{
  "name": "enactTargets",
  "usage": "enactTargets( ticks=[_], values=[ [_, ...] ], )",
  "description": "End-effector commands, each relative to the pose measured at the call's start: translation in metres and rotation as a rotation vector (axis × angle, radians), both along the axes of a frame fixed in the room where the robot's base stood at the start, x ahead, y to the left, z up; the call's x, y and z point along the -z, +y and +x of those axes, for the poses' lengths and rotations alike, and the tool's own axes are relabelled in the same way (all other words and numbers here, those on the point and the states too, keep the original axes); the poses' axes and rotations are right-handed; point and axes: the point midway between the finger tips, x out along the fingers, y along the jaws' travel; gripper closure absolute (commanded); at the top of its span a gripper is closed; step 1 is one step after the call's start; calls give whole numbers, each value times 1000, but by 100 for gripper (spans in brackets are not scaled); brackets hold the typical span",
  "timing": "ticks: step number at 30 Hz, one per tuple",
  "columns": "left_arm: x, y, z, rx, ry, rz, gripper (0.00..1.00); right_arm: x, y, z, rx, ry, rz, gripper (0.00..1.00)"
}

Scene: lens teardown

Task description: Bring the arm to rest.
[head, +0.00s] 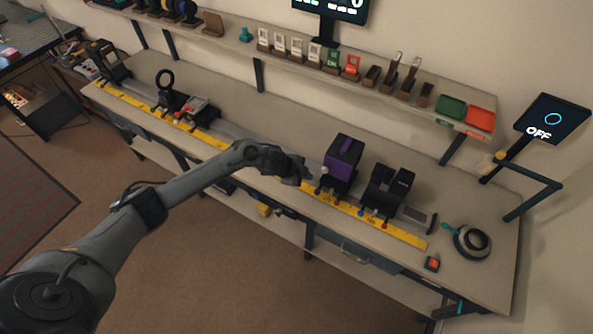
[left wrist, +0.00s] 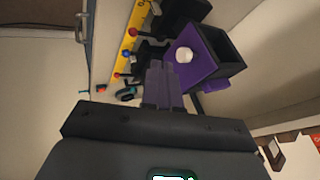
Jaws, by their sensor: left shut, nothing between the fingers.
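My left arm reaches in from the lower left of the head view. Its gripper (head: 306,178) is over the bench, just left of a purple block-shaped unit (head: 343,157). In the left wrist view the fingers (left wrist: 158,66) are together with nothing between them. The purple unit (left wrist: 197,62) with its white round knob (left wrist: 184,55) shows just beyond the fingertips; I cannot tell whether they touch it. My right gripper is not in view.
A yellow ruler strip (head: 399,233) runs along the bench front. A black unit (head: 386,188) stands right of the purple one. A ring holder (head: 165,85) stands farther left. A shelf (head: 293,62) runs behind. A round device (head: 472,241) and red button box (head: 432,263) sit at right.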

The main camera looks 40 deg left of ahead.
Motion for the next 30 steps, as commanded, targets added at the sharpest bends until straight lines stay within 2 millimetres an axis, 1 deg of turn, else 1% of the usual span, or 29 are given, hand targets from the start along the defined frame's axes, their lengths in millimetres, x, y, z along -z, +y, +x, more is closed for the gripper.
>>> enactTargets(
  ticks=[1,6,12,14,17,20,23,25,26,27,29,30],
  values=[
    [-6,3,-6,1,1,2,100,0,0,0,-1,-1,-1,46],
    [-25,10,-19,2,2,2,100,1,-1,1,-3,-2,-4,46],
    [-38,14,-27,2,3,1,100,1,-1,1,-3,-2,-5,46],
    [-37,14,-29,1,8,0,100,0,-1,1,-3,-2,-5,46],
    [-28,13,-40,2,32,-2,100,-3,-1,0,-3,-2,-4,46],
    [-7,2,-61,8,80,-20,100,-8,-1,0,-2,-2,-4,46],
    [22,-23,-96,18,150,-65,100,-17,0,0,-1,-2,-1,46],
    [38,-55,-126,36,195,-119,100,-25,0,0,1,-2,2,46],
    [42,-72,-140,41,209,-149,100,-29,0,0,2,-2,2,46],
    [45,-96,-158,44,222,-194,100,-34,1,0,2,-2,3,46],
    [42,-135,-186,28,233,-261,100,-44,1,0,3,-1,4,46],
    [37,-157,-202,2,233,-298,100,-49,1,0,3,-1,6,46]
  ],
)
